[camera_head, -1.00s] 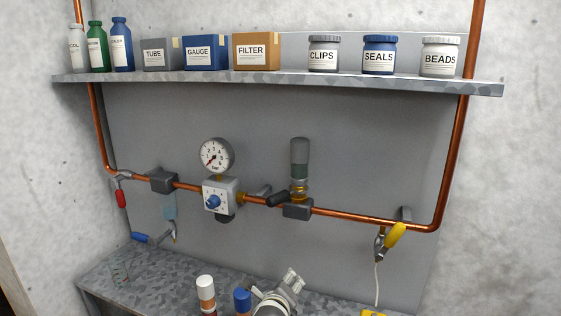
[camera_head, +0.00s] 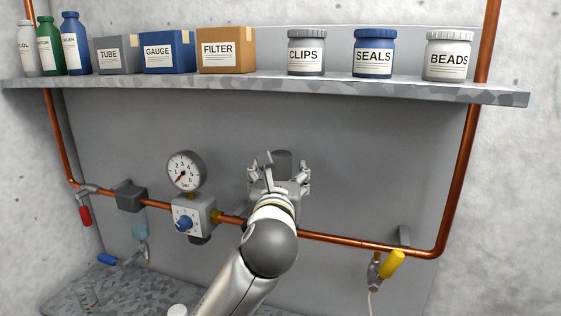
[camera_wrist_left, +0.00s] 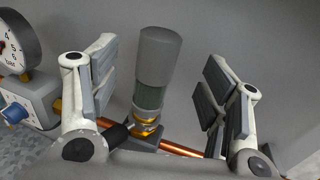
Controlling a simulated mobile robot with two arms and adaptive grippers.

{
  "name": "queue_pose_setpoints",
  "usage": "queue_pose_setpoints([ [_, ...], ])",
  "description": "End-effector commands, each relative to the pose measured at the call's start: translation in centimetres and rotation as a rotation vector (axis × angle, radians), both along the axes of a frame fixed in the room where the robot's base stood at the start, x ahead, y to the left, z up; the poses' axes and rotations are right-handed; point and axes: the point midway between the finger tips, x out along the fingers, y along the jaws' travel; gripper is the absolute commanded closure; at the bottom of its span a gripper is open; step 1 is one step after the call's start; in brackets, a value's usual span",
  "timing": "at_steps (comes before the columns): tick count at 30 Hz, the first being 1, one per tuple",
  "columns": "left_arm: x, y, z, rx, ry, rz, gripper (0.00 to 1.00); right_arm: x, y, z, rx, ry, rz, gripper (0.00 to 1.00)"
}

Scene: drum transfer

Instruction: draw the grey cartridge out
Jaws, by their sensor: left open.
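The grey cartridge (camera_wrist_left: 160,57) stands upright on the copper pipe, with a dark green band below its grey top and a brass fitting (camera_wrist_left: 146,124) at its foot. In the head view only its grey top (camera_head: 283,160) shows, behind my left gripper; the rest is hidden. My left gripper (camera_head: 281,172) is open in front of it. In the left wrist view the cartridge stands between the two spread fingers, nearer the left finger pads, and I see a gap on both sides. My right gripper is not in view.
A pressure gauge (camera_head: 186,171) and a regulator with a blue knob (camera_head: 185,223) sit to the left on the copper pipe (camera_head: 345,242). A yellow-handled valve (camera_head: 392,264) hangs at the right. The shelf (camera_head: 270,86) above carries bottles, boxes and jars.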

Motion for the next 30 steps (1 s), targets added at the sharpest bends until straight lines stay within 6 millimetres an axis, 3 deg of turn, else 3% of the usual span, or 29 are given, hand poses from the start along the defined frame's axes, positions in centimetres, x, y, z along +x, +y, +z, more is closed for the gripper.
queue_pose_setpoints([
  [4, 2.5, -0.1, 0.2, 0.000, 0.003, 0.002, 0.30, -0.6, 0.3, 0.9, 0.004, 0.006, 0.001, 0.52],
  [10, 5.1, -0.2, 0.2, -0.001, 0.002, 0.001, 0.30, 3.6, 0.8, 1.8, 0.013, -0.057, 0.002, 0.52],
  [13, 6.0, -0.3, 0.1, -0.001, 0.001, 0.001, 0.30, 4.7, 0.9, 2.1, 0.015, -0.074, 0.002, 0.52],
  [27, 7.0, -0.3, 0.0, -0.001, 0.001, 0.000, 0.30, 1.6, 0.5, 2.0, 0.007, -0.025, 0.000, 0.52],
  [30, 7.0, -0.3, 0.0, -0.001, 0.001, 0.000, 0.40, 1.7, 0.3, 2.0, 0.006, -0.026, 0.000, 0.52],
])
